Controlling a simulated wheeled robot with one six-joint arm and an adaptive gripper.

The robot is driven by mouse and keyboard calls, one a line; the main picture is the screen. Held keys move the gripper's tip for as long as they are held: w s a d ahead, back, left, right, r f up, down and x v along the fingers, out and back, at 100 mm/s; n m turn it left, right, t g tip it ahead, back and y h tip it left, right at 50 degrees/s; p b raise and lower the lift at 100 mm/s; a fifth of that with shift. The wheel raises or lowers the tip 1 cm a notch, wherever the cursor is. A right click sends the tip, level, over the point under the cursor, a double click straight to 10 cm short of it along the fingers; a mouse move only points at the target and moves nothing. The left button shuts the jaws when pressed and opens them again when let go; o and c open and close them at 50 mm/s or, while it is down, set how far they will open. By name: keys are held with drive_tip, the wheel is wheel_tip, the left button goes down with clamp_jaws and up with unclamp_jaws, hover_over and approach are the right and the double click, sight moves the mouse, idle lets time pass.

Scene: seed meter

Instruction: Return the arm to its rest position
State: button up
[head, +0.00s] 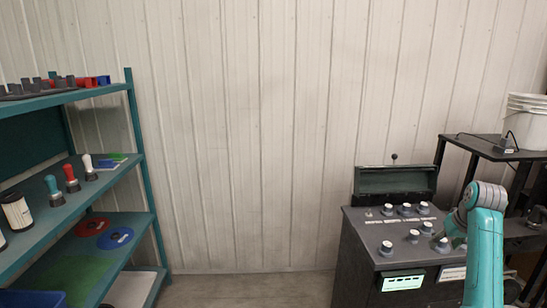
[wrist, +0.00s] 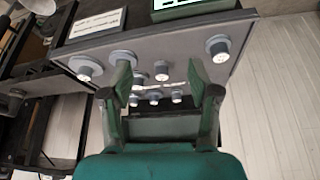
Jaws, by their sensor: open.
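My arm (head: 484,235) shows in teal at the right of the head view, bent over the front right of the seed meter. My gripper (wrist: 160,90) is in the middle of the wrist view. Its two green fingers are apart, with nothing held between them. The seed meter (head: 352,235) is a dark grey cabinet with several white-capped knobs on its sloping top and a lit green display (head: 402,282). In the wrist view its knob panel (wrist: 185,45) lies beyond the fingers, and some knobs show between them. I cannot tell the exact gap between fingertips and knobs.
A teal shelf (head: 130,130) with stamps, discs and bins stands at the left. A black table (head: 480,146) with white buckets (head: 527,120) stands behind my arm at the right. The raised lid (head: 397,181) stands at the meter's back. The floor (head: 250,289) between shelf and meter is clear.

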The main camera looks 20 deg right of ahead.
drive_tip(key=s+a+f+t, duration=0.1)
drive_tip(key=a+f, duration=0.7)
drive_tip(key=f, duration=0.3)
drive_tip(key=a+f+t, duration=0.1)
drive_tip(key=a+f, duration=0.7)
drive_tip(key=f, duration=0.3)
drive_tip(key=s+a+f+n+t+h, duration=0.1)
drive_tip(key=s+a+f, duration=0.45)
drive_tip(key=a, duration=0.25)
drive_tip(key=s+a+f+n+t, duration=0.1)
drive_tip(key=s+a+f+t, duration=0.1)
drive_tip(key=s+a+f, duration=0.4)
drive_tip(key=s+a+r+n+t, duration=0.1)
drive_tip(key=s+a+r, duration=0.1)
drive_tip(key=s+a, duration=0.6)
drive_tip(key=s+a+r+t, duration=0.1)
drive_tip(key=s+a+r, duration=0.1)
drive_tip(key=s+a, duration=0.5)
drive_tip(key=s+a+r+n+t+y, duration=0.1)
drive_tip(key=s+a+r+t+y, duration=0.2)
drive_tip(key=s+r, duration=1.3)
drive_tip(key=s+a, duration=0.1)
drive_tip(key=s, duration=0.2)
drive_tip(key=shift+r+n, duration=0.4)
